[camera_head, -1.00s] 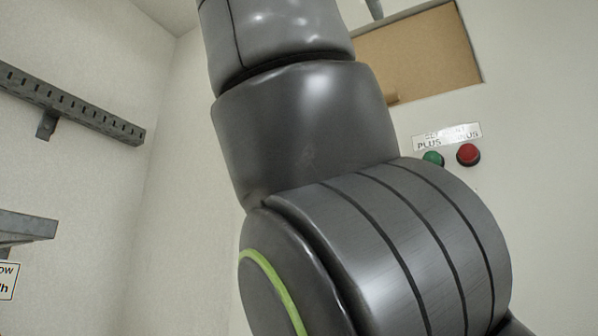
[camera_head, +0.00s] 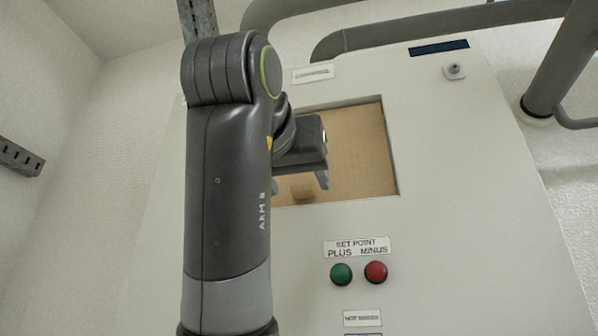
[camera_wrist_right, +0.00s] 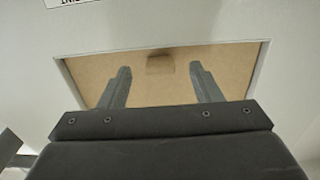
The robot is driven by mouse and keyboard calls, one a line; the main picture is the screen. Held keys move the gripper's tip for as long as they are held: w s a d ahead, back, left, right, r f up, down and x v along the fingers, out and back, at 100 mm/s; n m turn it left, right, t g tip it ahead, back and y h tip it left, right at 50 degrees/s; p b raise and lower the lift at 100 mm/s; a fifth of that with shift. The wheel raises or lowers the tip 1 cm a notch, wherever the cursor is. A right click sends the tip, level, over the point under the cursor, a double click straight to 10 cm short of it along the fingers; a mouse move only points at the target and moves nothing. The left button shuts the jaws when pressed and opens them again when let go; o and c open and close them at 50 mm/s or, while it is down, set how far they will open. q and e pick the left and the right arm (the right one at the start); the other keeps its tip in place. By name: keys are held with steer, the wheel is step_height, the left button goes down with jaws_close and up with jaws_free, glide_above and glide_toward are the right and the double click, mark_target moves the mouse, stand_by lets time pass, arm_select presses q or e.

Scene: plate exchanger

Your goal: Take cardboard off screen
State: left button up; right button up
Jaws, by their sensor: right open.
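The brown cardboard (camera_head: 360,150) fills the recessed screen opening in the white panel. A small cardboard tab (camera_head: 303,191) sticks out near its lower edge. My right gripper (camera_head: 308,184) is in front of the opening, with its fingers on either side of the tab in the head view. In the right wrist view, the open right gripper (camera_wrist_right: 160,88) points at the cardboard (camera_wrist_right: 225,62), and the tab (camera_wrist_right: 160,64) shows between and beyond the fingertips. No contact with the tab can be made out. The left gripper is not in view.
Below the opening, the white panel (camera_head: 470,200) carries a green button (camera_head: 341,274) and a red button (camera_head: 376,273). Grey pipes (camera_head: 450,22) run across the top, and a thick pipe (camera_head: 562,62) stands at right. A metal rail (camera_head: 20,158) is on the left wall.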

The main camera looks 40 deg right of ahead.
mark_target(301, 186)
steer(key=shift+p+x, duration=0.65)
steer(key=shift+x, duration=0.95)
steer(key=shift+c, duration=0.5)
steer(key=c, duration=1)
steer(key=shift+r, duration=0.35)
steer(key=shift+s+a, duration=0.15)
steer(key=shift+a, duration=0.05)
steer(key=shift+s+a, duration=0.2)
steer(key=shift+a, duration=0.05)
steer(key=shift+s+a, duration=0.2)
